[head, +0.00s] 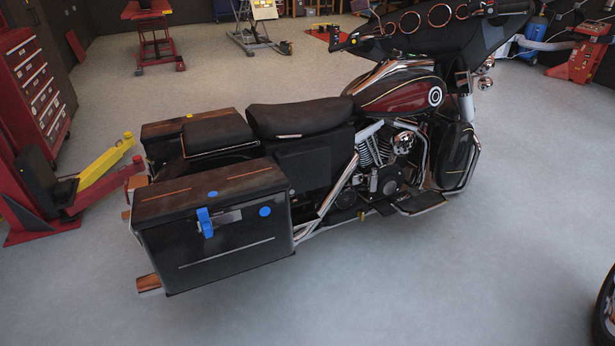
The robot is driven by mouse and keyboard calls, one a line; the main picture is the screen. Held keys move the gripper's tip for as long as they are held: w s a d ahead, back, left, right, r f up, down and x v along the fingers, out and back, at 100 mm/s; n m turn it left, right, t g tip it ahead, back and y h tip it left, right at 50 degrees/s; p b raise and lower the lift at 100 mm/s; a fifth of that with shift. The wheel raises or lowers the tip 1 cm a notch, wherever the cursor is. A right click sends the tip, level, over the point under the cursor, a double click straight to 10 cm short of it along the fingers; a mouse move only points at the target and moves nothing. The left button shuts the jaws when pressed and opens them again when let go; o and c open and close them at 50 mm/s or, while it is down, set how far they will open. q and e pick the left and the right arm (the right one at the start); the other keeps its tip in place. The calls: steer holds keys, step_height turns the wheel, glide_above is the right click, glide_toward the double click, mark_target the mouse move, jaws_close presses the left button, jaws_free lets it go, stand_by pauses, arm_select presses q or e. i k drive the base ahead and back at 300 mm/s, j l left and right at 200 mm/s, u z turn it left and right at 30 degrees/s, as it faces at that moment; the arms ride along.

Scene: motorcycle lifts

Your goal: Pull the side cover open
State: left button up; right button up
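A black and dark red motorcycle (300,120) stands in the middle of the head view, front end at the upper right. Its near-side case (225,262) is a black box with a flat lid (212,188) that looks closed. A bright blue latch-like piece (205,222) sits on the case's outer face beside a grey plate. I cannot tell which panel is the side cover. Neither of my grippers is in view.
A red and yellow lift (90,175) stands close behind the motorcycle at left, beside a red tool cabinet (32,90). Part of a wheel (605,310) shows at the lower right edge. The grey floor (430,285) in front of the motorcycle is clear.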

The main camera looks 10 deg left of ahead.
mark_target(308, 167)
steer(key=i+l+u, duration=0.15)
steer(key=i+l, duration=0.3)
steer(key=i+l+u, duration=0.1)
steer(key=i+l, duration=0.45)
steer(key=i+l+u, duration=0.15)
steer(key=i+l, duration=0.35)
steer(key=i+l+u, duration=0.15)
steer(key=i+l, duration=0.3)
steer(key=l, duration=0.2)
